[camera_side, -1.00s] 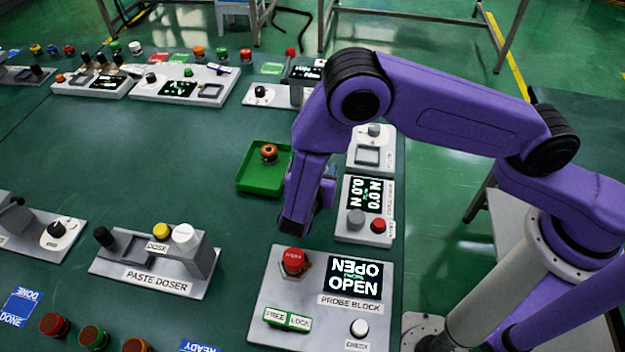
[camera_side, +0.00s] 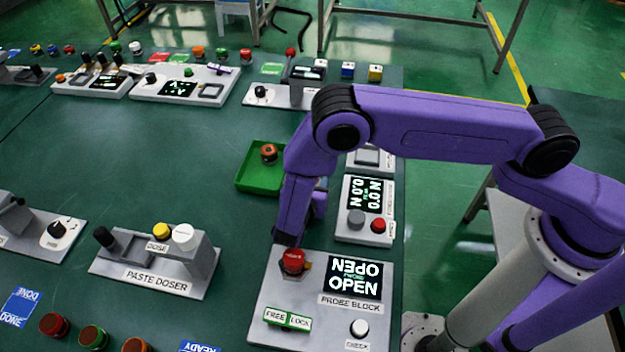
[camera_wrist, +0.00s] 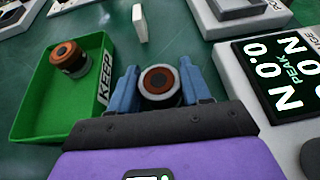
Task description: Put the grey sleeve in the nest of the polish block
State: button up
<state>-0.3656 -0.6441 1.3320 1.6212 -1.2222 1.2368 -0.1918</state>
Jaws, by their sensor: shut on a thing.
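My gripper (camera_side: 288,238) points down just behind the red knob of the probe block in the side view. In the wrist view its blue fingers (camera_wrist: 159,88) are shut on the grey sleeve (camera_wrist: 160,98), a short round piece with a brown-orange ring and dark centre on top. The sleeve cannot be made out in the side view. No label reading polish block is legible, so I cannot tell where its nest is.
A green KEEP tray (camera_side: 243,185) with an orange-topped part (camera_side: 269,153) lies behind my gripper. The probe block (camera_side: 265,295) is in front, its display reading OPEN. A gauge (camera_side: 346,230) stands right. The paste doser (camera_side: 155,275) is left, with bare table between.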

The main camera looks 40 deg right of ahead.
jog(key=o, duration=1.1)
jog(key=v, duration=0.8)
notch_tip(320, 180, up, 8)
jog(key=shift+w+d+f, duration=0.1)
jog(key=shift+d, duration=0.05)
jog(key=s+d+r+m+g+y, duration=0.2)
jog(key=s+d+r+m, duration=0.1)
jog(key=s+d, duration=0.1)
jog(key=s+d+r+m+g+y, duration=0.2)
jog(key=s+d+r+m+g, duration=0.1)
jog(key=d, duration=0.4)
jog(key=s+d+r+m+g+y, duration=0.2)
jog(key=s+d+r+m, duration=0.2)
jog(key=s+d+r, duration=0.1)
jog(key=shift+s+d+r, duration=0.15)
jog(key=shift+s+d, duration=0.45)
jog(key=shift+s, duration=0.25)
jog(key=s+d+r+m+g+y, duration=0.1)
jog(key=s+d+r+m+y, duration=0.1)
jog(key=s, duration=0.7)
jog(key=d+m+y, duration=0.1)
jog(key=d+y, duration=0.1)
jog(key=shift+s+d+m+g, duration=0.25)
jog(key=shift+d+m+g, duration=0.15)
